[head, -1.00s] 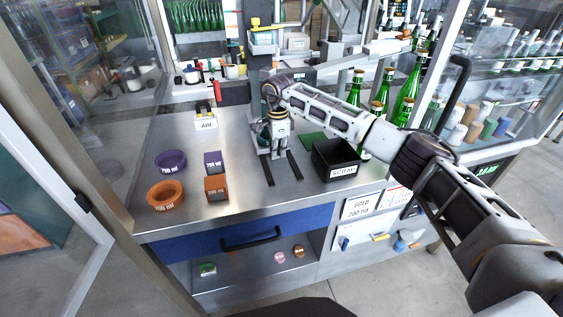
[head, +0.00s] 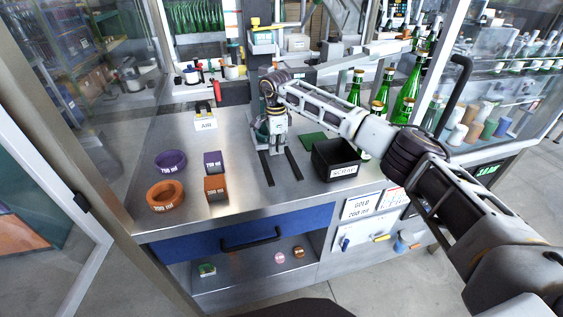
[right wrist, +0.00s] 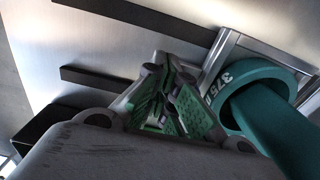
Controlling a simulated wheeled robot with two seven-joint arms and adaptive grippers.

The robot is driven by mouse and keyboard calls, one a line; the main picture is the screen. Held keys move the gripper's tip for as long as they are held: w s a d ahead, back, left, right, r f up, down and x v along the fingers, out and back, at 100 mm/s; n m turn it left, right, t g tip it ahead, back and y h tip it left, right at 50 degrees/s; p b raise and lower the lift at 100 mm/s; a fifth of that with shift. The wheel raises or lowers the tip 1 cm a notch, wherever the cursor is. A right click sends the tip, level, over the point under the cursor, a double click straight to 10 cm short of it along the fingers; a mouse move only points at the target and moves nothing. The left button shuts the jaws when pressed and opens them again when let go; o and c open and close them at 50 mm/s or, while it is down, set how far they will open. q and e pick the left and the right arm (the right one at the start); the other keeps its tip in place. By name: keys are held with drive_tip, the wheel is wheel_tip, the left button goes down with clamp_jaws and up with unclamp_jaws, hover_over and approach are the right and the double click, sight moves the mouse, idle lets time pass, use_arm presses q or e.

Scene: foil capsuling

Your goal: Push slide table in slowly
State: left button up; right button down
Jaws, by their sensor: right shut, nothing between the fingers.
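The slide table is a metal plate that shows in the right wrist view (right wrist: 232,48). It carries a teal ring (right wrist: 234,78) with partly readable white print, and a teal cylinder stands inside the ring. Two dark rails (head: 293,166) run toward the front of the bench in the head view. My right gripper (head: 277,150) is low over the rails, at the near side of the slide table. Its green-padded fingers (right wrist: 178,108) are shut and empty, close beside the teal ring. I cannot tell whether they touch the plate. The slide table is mostly hidden behind the gripper in the head view.
A black tray (head: 335,172) stands right of the rails, with green bottles (head: 408,92) behind it. Purple (head: 170,161) and orange (head: 165,196) rings and two small boxes (head: 215,188) sit at left.

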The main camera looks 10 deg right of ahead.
drive_tip(key=shift+w+a, duration=0.1)
drive_tip(key=shift+w, duration=1.8)
drive_tip(key=shift+s, duration=0.9)
drive_tip(key=shift+s+p, duration=0.3)
drive_tip(key=shift+s, duration=0.35)
